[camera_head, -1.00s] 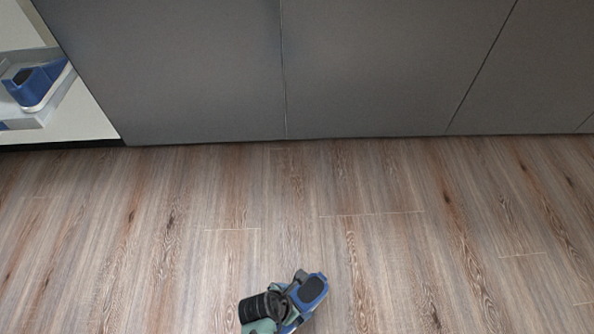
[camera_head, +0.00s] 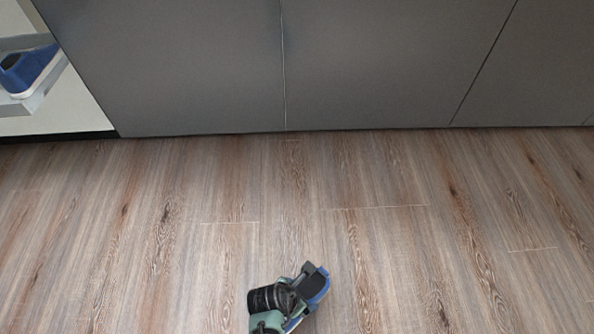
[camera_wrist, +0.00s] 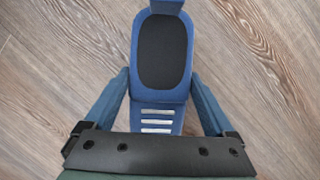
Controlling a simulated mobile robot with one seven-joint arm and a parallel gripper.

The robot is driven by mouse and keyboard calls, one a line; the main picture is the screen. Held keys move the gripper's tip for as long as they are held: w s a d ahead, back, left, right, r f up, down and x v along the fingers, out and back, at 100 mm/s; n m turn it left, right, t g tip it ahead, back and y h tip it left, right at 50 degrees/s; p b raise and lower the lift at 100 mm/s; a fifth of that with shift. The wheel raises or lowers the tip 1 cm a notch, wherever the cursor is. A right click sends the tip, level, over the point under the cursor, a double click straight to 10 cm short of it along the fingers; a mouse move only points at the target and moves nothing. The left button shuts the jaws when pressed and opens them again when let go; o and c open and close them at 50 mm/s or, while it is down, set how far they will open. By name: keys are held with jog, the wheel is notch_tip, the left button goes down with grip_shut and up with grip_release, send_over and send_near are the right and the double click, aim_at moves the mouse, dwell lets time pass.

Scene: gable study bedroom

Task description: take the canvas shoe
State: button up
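The canvas shoe (camera_head: 315,285) is blue with a dark insole. It lies on the floor at the bottom of the head view, partly hidden by my gripper (camera_head: 303,283). In the wrist view the shoe (camera_wrist: 162,60) points lengthwise up the picture, with pale bars across its blue upper. My gripper (camera_wrist: 161,75) has one finger on each side of the shoe. The fingers are spread wide and their tips are close to its sides; I cannot tell whether they touch it.
A similar blue shoe (camera_head: 28,68) sits on a pale shelf (camera_head: 38,97) at the upper left. A grey panelled front (camera_head: 200,70) closes off the back. The wooden floor (camera_head: 420,240) around the shoe is clear.

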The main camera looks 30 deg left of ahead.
jog(key=c, duration=0.6)
jog(key=shift+r, duration=0.1)
